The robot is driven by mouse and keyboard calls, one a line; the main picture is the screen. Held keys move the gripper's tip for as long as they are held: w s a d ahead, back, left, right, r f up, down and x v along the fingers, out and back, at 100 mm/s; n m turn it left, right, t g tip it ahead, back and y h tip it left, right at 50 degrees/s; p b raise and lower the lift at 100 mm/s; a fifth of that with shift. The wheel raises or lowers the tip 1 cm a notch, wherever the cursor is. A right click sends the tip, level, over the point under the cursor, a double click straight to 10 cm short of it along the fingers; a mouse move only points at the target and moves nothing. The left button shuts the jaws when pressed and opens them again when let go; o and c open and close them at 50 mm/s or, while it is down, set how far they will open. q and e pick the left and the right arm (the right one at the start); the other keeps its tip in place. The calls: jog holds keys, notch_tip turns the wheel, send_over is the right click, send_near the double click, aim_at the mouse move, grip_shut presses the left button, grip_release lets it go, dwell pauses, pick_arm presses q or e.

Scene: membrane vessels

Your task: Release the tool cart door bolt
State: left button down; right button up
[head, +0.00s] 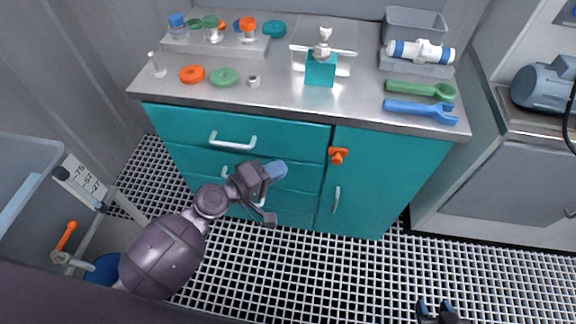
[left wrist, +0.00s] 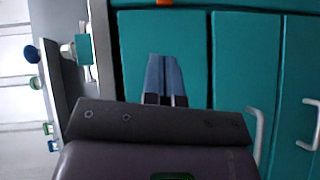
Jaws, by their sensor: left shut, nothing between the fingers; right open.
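The teal tool cart (head: 235,125) has drawers on its left and a door (head: 375,185) on its right. An orange bolt (head: 338,155) sits at the door's upper left, by the seam with the drawers. Its edge shows at the top of the left wrist view (left wrist: 165,2). My left gripper (head: 275,170) is shut and empty in front of the drawers, to the left of the bolt and apart from it. Its blue fingers lie together in the left wrist view (left wrist: 165,78). My right gripper (head: 437,310) is open at the bottom right, mostly cut off by the frame.
White handles stand out from the drawers (head: 233,139) and the door (head: 336,200). The metal top (head: 285,85) carries rings, wrenches (head: 420,110), a teal stand (head: 320,70) and a grey bin (head: 415,22). A grey tub is at left. The grated floor before the door is clear.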

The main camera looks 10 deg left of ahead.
aim_at(340, 160)
pick_arm(q)
jog(key=x, duration=0.3)
jog(key=s+d+x, duration=0.1)
jog(key=x, duration=0.6)
jog(key=shift+s+d+f, duration=0.1)
jog(key=shift+d, duration=0.15)
jog(key=shift+d+f, duration=0.15)
jog(key=shift+d, duration=0.5)
jog(key=d, duration=0.3)
jog(key=shift+d, duration=0.3)
jog(key=shift+a, duration=0.1)
